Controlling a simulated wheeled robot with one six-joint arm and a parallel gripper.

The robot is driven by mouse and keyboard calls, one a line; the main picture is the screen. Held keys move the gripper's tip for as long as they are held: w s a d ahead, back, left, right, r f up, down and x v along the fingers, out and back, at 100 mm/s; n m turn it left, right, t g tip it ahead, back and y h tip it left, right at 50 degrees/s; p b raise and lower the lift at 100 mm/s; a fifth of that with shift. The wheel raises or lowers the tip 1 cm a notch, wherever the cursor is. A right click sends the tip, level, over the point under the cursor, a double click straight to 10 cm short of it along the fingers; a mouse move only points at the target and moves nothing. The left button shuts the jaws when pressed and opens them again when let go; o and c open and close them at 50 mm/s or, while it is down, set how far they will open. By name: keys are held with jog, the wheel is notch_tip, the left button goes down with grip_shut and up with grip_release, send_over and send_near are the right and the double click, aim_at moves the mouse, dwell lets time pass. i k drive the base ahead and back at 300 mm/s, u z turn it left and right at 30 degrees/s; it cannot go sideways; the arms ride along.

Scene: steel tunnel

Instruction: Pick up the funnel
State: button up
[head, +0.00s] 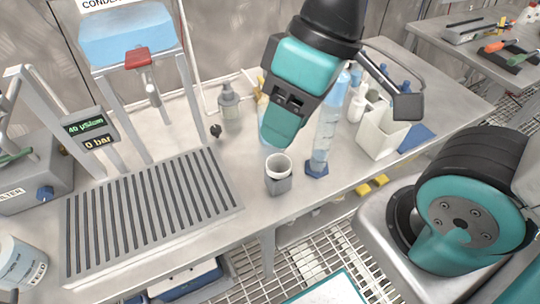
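My gripper (285,120) hangs over the middle of the bench, teal and dark, seen from behind. Its fingertips cannot be made out clearly, so I cannot tell whether it is open or shut. No funnel can be clearly made out; my arm and gripper hide part of the bench. Just below the gripper in the picture, a small white round-mouthed cup (279,166) stands upright at a grey square block (279,185) near the bench's front edge. It appears apart from the gripper.
A blue-based measuring cylinder (322,135) stands right of the cup. A white open box (384,134) and white bottles (357,104) are farther right. A slatted drain tray (150,213) covers the left. A grey bottle (229,103) stands behind. Bare bench lies between tray and cup.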

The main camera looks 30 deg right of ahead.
aim_at(278, 165)
jog(key=u, duration=2.95)
jog(key=k, duration=1.6)
jog(key=z, duration=1.85)
jog(key=i, duration=0.5)
